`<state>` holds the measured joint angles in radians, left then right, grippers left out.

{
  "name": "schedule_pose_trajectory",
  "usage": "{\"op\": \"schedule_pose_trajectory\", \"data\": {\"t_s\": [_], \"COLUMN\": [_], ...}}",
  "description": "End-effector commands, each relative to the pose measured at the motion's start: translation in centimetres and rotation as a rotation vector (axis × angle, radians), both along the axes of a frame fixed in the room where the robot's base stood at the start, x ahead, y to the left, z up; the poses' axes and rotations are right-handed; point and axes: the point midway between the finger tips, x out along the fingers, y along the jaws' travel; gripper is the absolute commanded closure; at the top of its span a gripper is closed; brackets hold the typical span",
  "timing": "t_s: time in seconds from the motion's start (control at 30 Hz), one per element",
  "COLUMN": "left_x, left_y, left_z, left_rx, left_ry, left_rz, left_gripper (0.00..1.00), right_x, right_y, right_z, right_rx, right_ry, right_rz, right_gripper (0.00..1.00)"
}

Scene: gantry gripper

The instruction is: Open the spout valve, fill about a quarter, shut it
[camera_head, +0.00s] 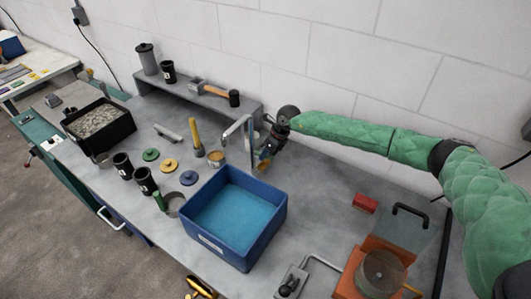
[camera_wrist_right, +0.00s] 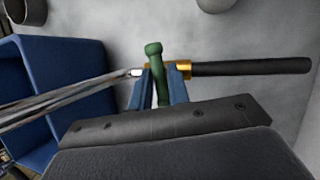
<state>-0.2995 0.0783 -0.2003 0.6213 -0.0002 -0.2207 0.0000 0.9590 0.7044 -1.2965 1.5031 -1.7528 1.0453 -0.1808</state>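A chrome spout (camera_head: 238,125) arches at the back of the bench beside the blue bin (camera_head: 219,253). It shows at left in the right wrist view (camera_wrist_right: 70,98), reaching over the bin's edge. Its green valve handle (camera_wrist_right: 154,50) stands at a brass valve body (camera_wrist_right: 182,66) on a dark pipe. My right gripper (camera_head: 264,163) is at the valve. Its blue fingertips (camera_wrist_right: 159,72) lie close on both sides of the handle and look shut on it. The bin's inside is lighter blue; I cannot tell whether it holds liquid. My left gripper is not in view.
Dark cups (camera_head: 145,180), coloured discs (camera_head: 169,165) and a black tray of grey pieces (camera_head: 96,122) lie left of the bin. A mallet (camera_head: 233,98) lies on the back shelf. A red block (camera_head: 365,203) and an orange machine (camera_head: 358,285) stand at right.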

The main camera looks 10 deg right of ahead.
Motion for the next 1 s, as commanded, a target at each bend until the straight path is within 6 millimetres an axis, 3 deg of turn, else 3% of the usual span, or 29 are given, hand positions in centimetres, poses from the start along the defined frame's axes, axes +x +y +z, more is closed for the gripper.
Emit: {"op": "schedule_pose_trajectory", "data": {"t_s": [0.1, 0.5, 0.87, 0.9, 1.0], "left_x": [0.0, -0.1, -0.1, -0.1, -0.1], "left_y": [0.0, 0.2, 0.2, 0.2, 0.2], "left_z": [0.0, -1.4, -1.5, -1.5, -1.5], "left_rx": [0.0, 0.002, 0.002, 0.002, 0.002], "left_ry": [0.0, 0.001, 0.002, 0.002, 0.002], "left_rz": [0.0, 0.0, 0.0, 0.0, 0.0], "left_gripper": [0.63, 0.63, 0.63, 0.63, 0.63], "right_x": [0.0, -0.1, 0.0, 0.0, 0.0], "right_y": [0.0, -0.1, -0.1, -0.1, -0.1], "right_z": [0.0, -0.2, 0.1, 0.1, 0.1], "right_rx": [0.0, -0.001, 0.0, 0.0, 0.0], "right_ry": [0.0, -0.001, -0.001, -0.001, -0.001], "right_rz": [0.0, -0.109, -0.135, -0.135, -0.135], "right_gripper": [1.0, 1.0, 1.0, 0.83, 0.63]}}
